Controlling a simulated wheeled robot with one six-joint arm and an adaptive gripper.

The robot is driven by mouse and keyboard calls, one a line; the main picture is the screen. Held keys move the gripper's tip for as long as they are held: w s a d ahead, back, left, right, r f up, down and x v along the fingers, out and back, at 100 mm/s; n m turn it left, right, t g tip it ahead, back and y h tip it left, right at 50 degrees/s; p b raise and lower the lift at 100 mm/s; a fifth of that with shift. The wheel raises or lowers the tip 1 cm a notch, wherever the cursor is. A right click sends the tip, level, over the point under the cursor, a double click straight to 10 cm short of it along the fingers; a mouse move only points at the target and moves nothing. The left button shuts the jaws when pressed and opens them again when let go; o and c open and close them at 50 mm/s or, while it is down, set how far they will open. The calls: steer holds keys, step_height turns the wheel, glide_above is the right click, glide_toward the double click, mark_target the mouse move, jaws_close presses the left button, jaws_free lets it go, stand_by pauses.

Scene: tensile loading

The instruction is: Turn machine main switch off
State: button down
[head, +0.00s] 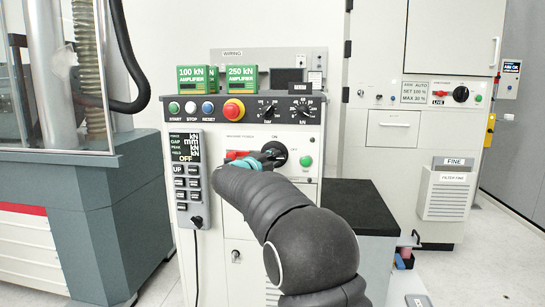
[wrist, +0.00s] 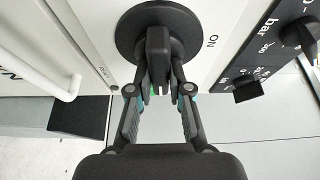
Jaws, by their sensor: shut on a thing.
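The main switch (head: 274,153) is a round black rotary switch on the front of the white machine console, with an ON mark above it in the head view. In the wrist view the main switch (wrist: 158,42) shows as a black disc with a raised bar handle, and ON stands to its right. My gripper (wrist: 159,78) is shut on the handle, one finger on each side. In the head view my gripper (head: 258,160) is at the switch, and my arm hides part of the panel below. Which mark the handle points to I cannot tell.
Above the switch are a red emergency stop (head: 234,109), small push buttons and two black dials (head: 300,109). A green button (head: 306,161) is close to its right. A handheld control box (head: 187,180) hangs at left. A second cabinet (head: 415,130) stands behind at right.

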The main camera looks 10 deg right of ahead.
stand_by(0.6)
steer(key=c, duration=1.1)
jaws_free()
steer(key=v, duration=1.2)
steer(key=shift+r, duration=0.1)
steer(key=shift+w, duration=0.1)
